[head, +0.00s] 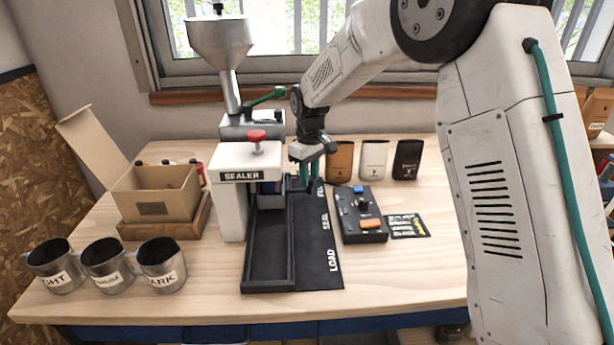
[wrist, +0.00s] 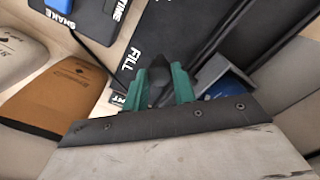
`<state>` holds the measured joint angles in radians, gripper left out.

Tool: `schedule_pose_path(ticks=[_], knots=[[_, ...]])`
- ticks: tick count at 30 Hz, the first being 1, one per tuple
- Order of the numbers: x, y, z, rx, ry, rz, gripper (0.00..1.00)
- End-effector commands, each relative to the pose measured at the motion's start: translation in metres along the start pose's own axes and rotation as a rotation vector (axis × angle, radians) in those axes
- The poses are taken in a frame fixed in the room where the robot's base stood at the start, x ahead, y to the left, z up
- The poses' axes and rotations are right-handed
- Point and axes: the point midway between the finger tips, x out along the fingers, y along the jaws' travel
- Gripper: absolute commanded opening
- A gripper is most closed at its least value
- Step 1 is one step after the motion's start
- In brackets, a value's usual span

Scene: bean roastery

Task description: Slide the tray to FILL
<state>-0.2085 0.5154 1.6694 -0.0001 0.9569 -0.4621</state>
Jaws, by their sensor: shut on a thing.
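My gripper (head: 310,178) is past the SEALER, at the far end of the black track (head: 268,250). In the wrist view its green fingers (wrist: 159,88) are shut on a dark handle (wrist: 157,72). A grey tray (wrist: 238,72) with something blue inside shows just right of the fingers; I cannot see where the handle joins it. In the head view the tray (head: 271,202) is partly hidden by the sealer. The labels LOAD, SEAL and FILL run from near to far beside the track. The FILL label (wrist: 141,66) lies close to the fingers in the wrist view.
The white sealer (head: 240,190) with a red knob straddles the track, with a hopper (head: 222,40) behind. A control box (head: 360,215) stands right of the track, three pouches (head: 374,160) behind it. Three metal cups (head: 105,264) and a cardboard box (head: 155,194) are left.

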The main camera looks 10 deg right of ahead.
Motion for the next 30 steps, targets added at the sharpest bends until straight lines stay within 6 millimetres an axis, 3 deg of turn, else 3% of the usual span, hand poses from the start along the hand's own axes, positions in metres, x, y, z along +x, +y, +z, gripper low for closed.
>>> schedule_pose_path(ticks=[4, 5, 7, 17, 30], knots=[[-0.001, 0.0, 0.0, 0.0, 0.0, 0.001, 0.0], [-0.001, 0.0, 0.0, 0.0, 0.0, 0.001, 0.32], [0.0, 0.0, 0.0, 0.0, 0.0, 0.001, 0.48], [-0.004, 0.0, 0.0, -0.001, 0.001, 0.001, 0.48], [-0.069, 0.0, 0.0, 0.0, 0.002, 0.001, 0.48]])
